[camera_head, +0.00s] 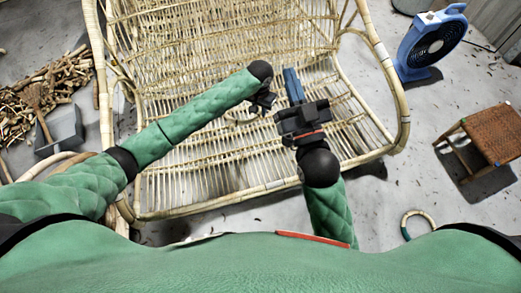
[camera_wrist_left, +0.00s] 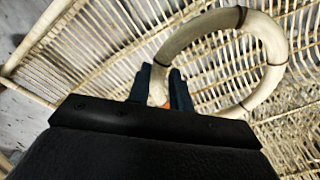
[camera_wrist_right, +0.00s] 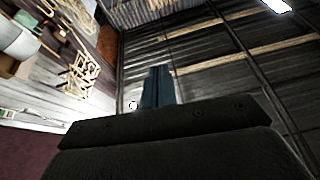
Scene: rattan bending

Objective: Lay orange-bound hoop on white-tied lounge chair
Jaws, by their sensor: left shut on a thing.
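The orange-bound hoop (camera_wrist_left: 274,55) is a pale ring with dark ties. In the left wrist view, its orange binding shows between the fingers of my left gripper (camera_wrist_left: 161,88), which is shut on it. In the head view, the hoop (camera_head: 238,119) shows partly, beside my left gripper (camera_head: 260,107), over the chair's seat. I cannot tell if it touches the slats. The large rattan lounge chair (camera_head: 205,178) has white wrapping on its front rail and right arm. My right gripper (camera_head: 292,84) is over the chair's right part, shut and empty; its fingers show together in the right wrist view (camera_wrist_right: 157,86).
A blue fan (camera_head: 431,43) and a woven-top stool (camera_head: 484,133) stand right of the chair. Another hoop (camera_head: 421,213), with a teal binding, lies on the floor at lower right. A dustpan (camera_head: 62,131) and a pile of wood pieces (camera_head: 45,88) are at left.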

